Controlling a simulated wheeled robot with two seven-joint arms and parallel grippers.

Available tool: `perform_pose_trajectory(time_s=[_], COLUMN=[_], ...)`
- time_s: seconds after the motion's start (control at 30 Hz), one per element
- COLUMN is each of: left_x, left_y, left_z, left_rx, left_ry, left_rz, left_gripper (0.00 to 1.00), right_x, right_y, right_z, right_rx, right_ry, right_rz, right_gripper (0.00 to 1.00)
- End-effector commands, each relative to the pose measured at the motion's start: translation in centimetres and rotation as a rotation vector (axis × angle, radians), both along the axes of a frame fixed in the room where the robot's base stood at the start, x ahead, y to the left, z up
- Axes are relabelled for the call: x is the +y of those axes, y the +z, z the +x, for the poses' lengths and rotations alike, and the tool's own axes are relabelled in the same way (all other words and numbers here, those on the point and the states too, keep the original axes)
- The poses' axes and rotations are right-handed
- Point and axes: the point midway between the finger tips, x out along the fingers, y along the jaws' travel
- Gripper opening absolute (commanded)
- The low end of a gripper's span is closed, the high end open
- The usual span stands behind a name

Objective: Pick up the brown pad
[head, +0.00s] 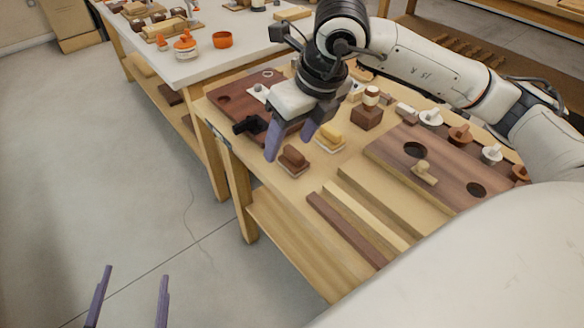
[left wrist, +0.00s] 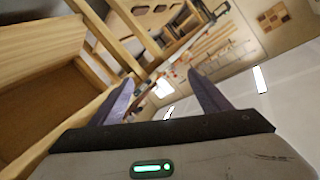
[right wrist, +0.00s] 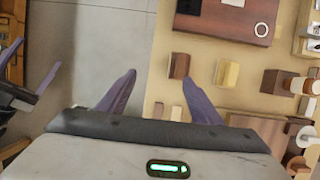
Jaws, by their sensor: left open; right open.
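The brown pad (head: 293,158) is a small brown block with a light base, on the bench near its front edge. It also shows in the right wrist view (right wrist: 179,66), just ahead of the right fingertip. My right gripper (head: 290,143) is open and empty, above the bench and close to the pad. My left gripper (head: 132,285) is open and empty at the lower left, over the floor and away from the bench. In the left wrist view its fingers (left wrist: 158,88) are apart.
A yellow pad (head: 329,138) sits right beside the brown pad. A dark clamp-like object (head: 250,125) and a reddish-brown board (head: 228,98) lie to the left. Wooden strips (head: 345,228) and a holed board (head: 400,155) are to the right. A white table (head: 205,72) stands behind.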

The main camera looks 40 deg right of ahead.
Motion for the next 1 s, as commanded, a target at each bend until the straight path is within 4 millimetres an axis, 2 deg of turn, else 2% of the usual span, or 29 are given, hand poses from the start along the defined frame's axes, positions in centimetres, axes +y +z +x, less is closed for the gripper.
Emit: perform_pose_trajectory(time_s=[0.03,0.1,0.2,0.3,0.43,0.6,0.83,1.0], left_x=[1.8,3.7,5.4,6.2,6.5,6.5,6.5,6.4], left_y=[-4.9,-9.5,-13.8,-16.0,-16.9,-17.0,-16.9,-16.8], left_z=[-2.4,-5.6,-9.6,-12.2,-13.3,-13.3,-13.2,-13.2], left_rx=[0.180,0.378,0.575,0.685,0.730,0.730,0.727,0.726], left_ry=[0.084,0.187,0.299,0.367,0.396,0.394,0.392,0.392], left_rz=[-0.092,-0.197,-0.301,-0.360,-0.384,-0.384,-0.381,-0.381], left_gripper=[0.70,0.70,0.70,0.70,0.70,0.70,0.70,0.70], right_x=[-0.8,-1.6,-2.5,-2.9,-3.1,-3.0,-3.2,-3.7], right_y=[-0.4,-0.2,-0.1,0.0,-1.1,-3.4,-5.1,-7.3], right_z=[0.0,0.1,0.1,0.1,0.6,1.6,2.4,3.6], right_rx=[-0.014,-0.034,-0.051,-0.059,-0.062,-0.062,-0.062,-0.059], right_ry=[-0.004,-0.006,-0.009,-0.009,-0.011,-0.011,-0.012,-0.013], right_rz=[-0.009,-0.020,-0.034,-0.041,-0.044,-0.044,-0.043,-0.043], right_gripper=[0.59,0.59,0.59,0.59,0.59,0.59,0.59,0.59])
